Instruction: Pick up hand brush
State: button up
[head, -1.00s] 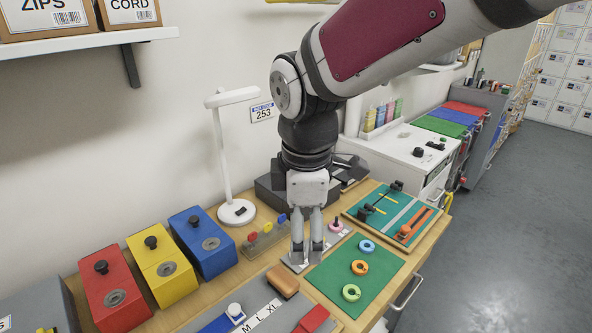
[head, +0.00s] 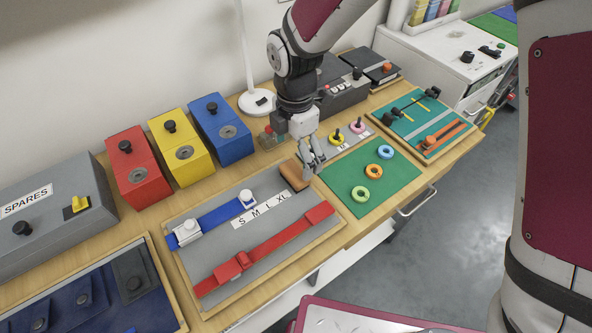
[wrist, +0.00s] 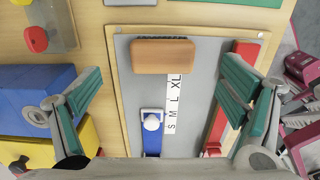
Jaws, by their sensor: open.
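The hand brush (head: 295,174) has an orange-brown wooden back and lies at the far right end of the grey board, beside the XL mark. In the wrist view the brush (wrist: 163,56) lies crosswise at the top of the board, with dark bristles along its far edge. My gripper (head: 316,167) is above the bench close to the brush in the head view. In the wrist view my gripper (wrist: 165,75) has its green-padded fingers wide apart, one on each side of the brush and nearer the camera. Nothing is between the fingers.
The grey board (head: 215,273) carries a blue strap (head: 217,219) and a red strap (head: 275,243). A green mat (head: 350,205) with several rings lies right of the brush. Red, yellow and blue boxes (head: 222,130) stand behind. A lamp (head: 252,98) stands at the back.

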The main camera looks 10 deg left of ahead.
aim_at(294, 171)
jog(key=shift+s+f+p, duration=0.15)
jog(key=shift+f+p, duration=0.15)
jog(key=shift+f, duration=1.4)
jog(key=shift+s+f+p, duration=0.15)
jog(key=shift+f+p, duration=0.15)
jog(key=shift+f, duration=1.35)
jog(key=shift+c, duration=0.2)
jog(key=shift+a, duration=0.1)
jog(key=c, duration=1.2)
